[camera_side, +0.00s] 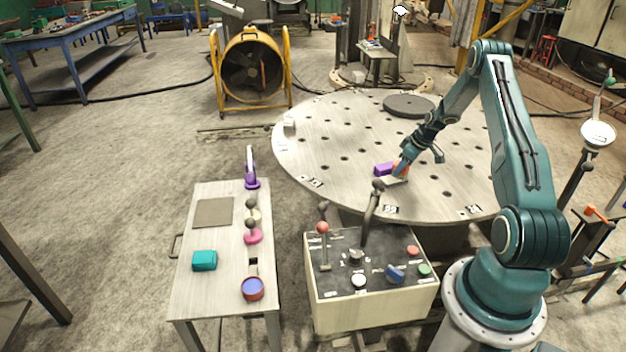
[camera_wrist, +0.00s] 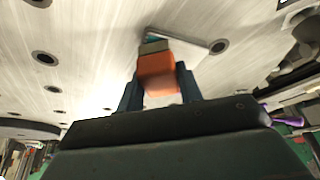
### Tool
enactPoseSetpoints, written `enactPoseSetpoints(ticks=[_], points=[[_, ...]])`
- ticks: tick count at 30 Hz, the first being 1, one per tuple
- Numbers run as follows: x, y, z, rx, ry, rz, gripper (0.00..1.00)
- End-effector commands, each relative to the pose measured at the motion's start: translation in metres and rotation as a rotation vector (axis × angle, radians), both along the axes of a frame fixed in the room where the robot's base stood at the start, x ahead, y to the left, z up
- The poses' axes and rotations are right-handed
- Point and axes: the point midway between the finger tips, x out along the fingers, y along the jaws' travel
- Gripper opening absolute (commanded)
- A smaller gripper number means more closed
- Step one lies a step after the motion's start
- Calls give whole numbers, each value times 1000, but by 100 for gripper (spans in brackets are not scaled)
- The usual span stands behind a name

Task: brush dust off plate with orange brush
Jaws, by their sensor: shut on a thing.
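My gripper (camera_wrist: 158,86) is shut on the orange brush (camera_wrist: 157,70), which sits between its two fingers in the wrist view. A pale square plate (camera_wrist: 196,45) lies on the round table just beyond the brush. The brush's far end is over or against the plate's edge; I cannot tell whether it touches. In the side view my gripper (camera_side: 402,168) is low over the table's front part, mostly hiding the brush, with the plate (camera_side: 393,181) just below it. Dust on the plate is too small to make out.
A dark disc (camera_side: 409,105) lies at the back. A control box (camera_side: 325,295) with levers stands in front. A bench (camera_side: 215,285) with several small items is left.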

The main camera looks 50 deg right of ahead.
Motion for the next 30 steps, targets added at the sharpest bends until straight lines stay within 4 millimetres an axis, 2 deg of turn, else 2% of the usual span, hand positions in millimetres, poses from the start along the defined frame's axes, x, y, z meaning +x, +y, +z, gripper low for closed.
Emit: enactPoseSetpoints(ticks=[18, 30], points=[[22, 27, 4, -8, -11, 5, 0], [25, 31, 5, -9, -11, 5, 0]])
